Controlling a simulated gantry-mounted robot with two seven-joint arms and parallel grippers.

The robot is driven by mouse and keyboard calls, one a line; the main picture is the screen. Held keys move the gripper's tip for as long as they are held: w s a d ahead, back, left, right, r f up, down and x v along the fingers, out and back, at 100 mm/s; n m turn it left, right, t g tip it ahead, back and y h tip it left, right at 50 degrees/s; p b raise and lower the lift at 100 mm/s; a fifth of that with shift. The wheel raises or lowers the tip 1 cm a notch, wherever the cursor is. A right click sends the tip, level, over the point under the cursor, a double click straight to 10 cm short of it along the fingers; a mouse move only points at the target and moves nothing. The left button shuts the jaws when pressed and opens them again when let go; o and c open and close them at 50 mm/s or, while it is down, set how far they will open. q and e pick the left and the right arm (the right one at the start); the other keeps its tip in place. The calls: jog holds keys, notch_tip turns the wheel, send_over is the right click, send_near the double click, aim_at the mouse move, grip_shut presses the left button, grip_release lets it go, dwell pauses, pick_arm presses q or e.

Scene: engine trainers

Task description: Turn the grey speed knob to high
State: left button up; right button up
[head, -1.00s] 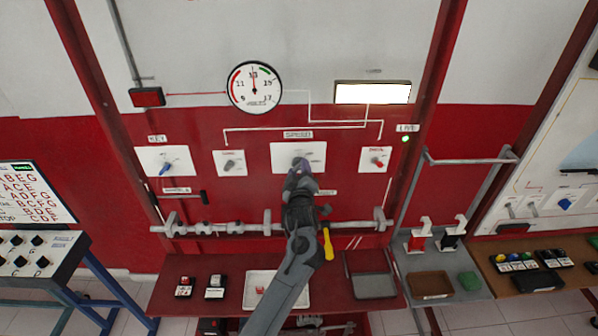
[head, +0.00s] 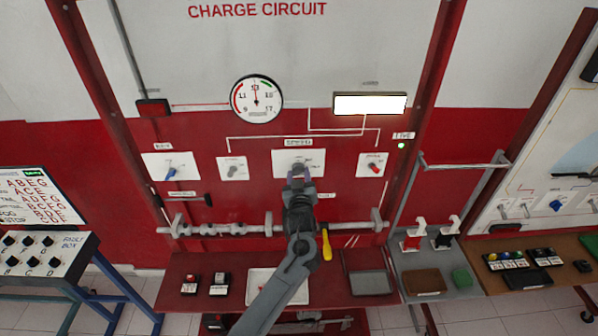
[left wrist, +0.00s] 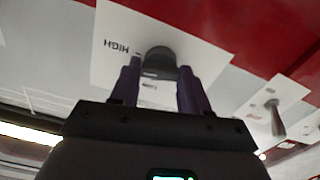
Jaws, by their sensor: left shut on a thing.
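The grey speed knob (head: 298,167) sits on the white SPEED plate (head: 312,158) in the middle of the red panel, mostly hidden by my gripper in the head view. My left gripper (head: 299,173) reaches up to it and is shut on it. In the left wrist view the dark rounded knob (left wrist: 159,62) lies between the two purple fingers. The word HIGH appears upside down on the plate, just left of the knob in that view. The knob's pointer direction cannot be made out. My right gripper is out of view.
A blue knob (head: 170,173), a smaller grey knob (head: 232,171) and a red knob (head: 374,168) flank the speed plate. A round gauge (head: 256,98) and a lit lamp panel (head: 370,104) are above. A rail (head: 345,226) crosses below, near a yellow-handled tool (head: 326,242).

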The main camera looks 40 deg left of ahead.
pick_arm(q)
jog(key=shift+m+p, duration=0.65)
jog(key=shift+m, duration=0.45)
jog(key=o, duration=1.1)
jog(key=shift+c, duration=0.2)
jog(key=b+v, duration=0.1)
jog(key=v, duration=0.9)
jog(key=shift+s+d, duration=0.2)
jog(key=shift+s, duration=0.1)
